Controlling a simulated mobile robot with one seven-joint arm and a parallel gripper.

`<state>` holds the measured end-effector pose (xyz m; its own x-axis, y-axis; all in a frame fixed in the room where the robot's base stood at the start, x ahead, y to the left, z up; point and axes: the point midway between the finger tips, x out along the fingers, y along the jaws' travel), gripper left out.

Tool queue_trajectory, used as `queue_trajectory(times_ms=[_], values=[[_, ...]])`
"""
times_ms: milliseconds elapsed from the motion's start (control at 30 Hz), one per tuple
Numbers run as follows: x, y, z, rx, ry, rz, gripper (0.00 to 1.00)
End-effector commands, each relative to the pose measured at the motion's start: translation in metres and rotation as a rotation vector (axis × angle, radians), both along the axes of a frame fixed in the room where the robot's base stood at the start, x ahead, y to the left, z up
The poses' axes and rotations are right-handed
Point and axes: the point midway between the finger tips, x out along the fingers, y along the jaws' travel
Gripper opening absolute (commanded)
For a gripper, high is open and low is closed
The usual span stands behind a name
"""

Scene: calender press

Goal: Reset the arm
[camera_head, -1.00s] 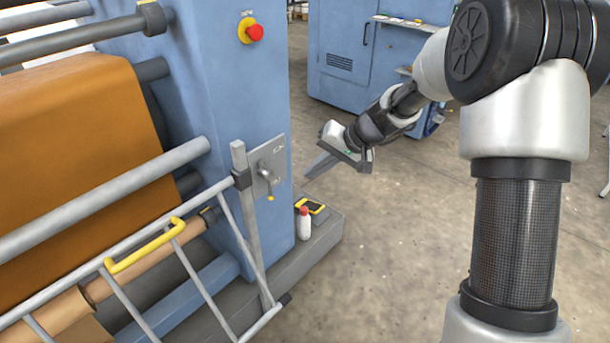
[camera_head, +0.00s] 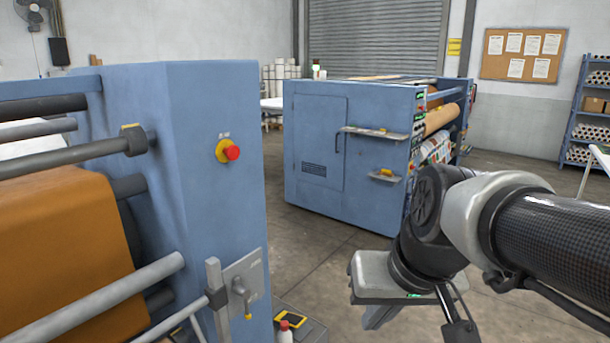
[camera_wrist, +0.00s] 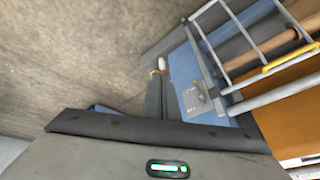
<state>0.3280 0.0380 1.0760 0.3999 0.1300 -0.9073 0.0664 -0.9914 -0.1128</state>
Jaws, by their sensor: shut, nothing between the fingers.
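My gripper (camera_head: 380,316) is at the lower middle of the head view, in front of the second blue machine and apart from it. Its fingers point down, and my arm comes in from the right. In the wrist view the fingers (camera_wrist: 155,92) are together with nothing held. The blue press frame (camera_head: 185,190) stands to the left with a red stop button (camera_head: 232,152). Its latch plate with a handle (camera_head: 241,287) is left of my gripper and also shows in the wrist view (camera_wrist: 197,98).
A white bottle with a red cap (camera_head: 284,331) stands at the press base. A guard rail (camera_wrist: 228,50) with a yellow handle runs along the press. The second machine (camera_head: 350,165) has small shelves. Open concrete floor (camera_wrist: 80,50) shows beside the press.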

Motion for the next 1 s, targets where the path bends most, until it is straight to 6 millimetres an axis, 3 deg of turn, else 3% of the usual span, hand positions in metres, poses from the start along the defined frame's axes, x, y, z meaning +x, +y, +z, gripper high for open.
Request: queue_trajectory(times_ms=[300,367,667,833,1000], values=[[-0.06,-0.039,0.0,-0.113,-0.082,-0.073,0.0],[-0.058,-0.039,0.024,-0.113,-0.078,-0.073,0.0],[-0.058,-0.038,0.094,-0.112,-0.076,-0.071,0.0],[-0.058,-0.038,0.147,-0.111,-0.076,-0.071,0.0],[-0.058,-0.038,0.177,-0.111,-0.075,-0.071,0.0]])
